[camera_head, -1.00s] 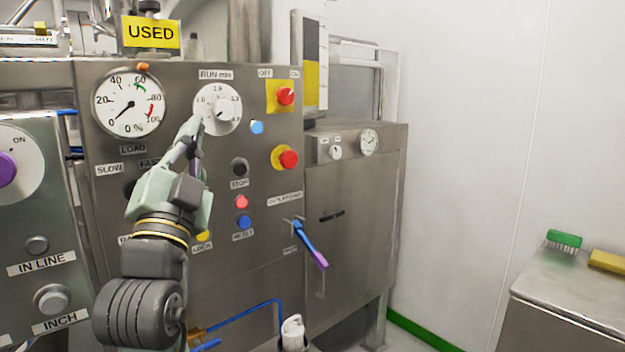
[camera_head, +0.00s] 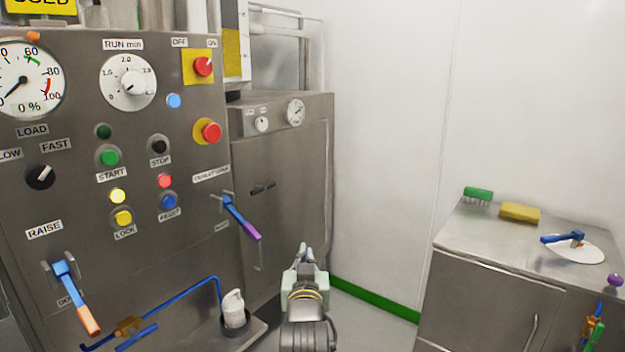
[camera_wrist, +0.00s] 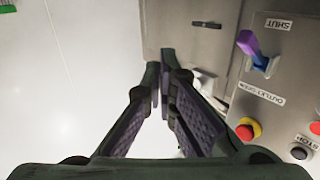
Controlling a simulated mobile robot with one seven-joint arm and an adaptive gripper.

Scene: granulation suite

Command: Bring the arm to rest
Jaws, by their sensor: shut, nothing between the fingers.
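My gripper (camera_head: 301,256) is in the lower middle of the head view, apart from the control panel (camera_head: 140,215) and in front of the gap right of it. In the wrist view my gripper (camera_wrist: 160,75) has its fingertips together, with nothing between them. The fingers touch nothing that I can see. Most of my arm is below the frame's edge.
The panel carries a timer dial (camera_head: 128,82), buttons and a purple-tipped outlet lever (camera_head: 240,217). A white bottle (camera_head: 233,309) stands low, left of my gripper. A steel cabinet (camera_head: 490,290) with a green brush (camera_head: 478,195) and yellow sponge (camera_head: 519,212) stands right.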

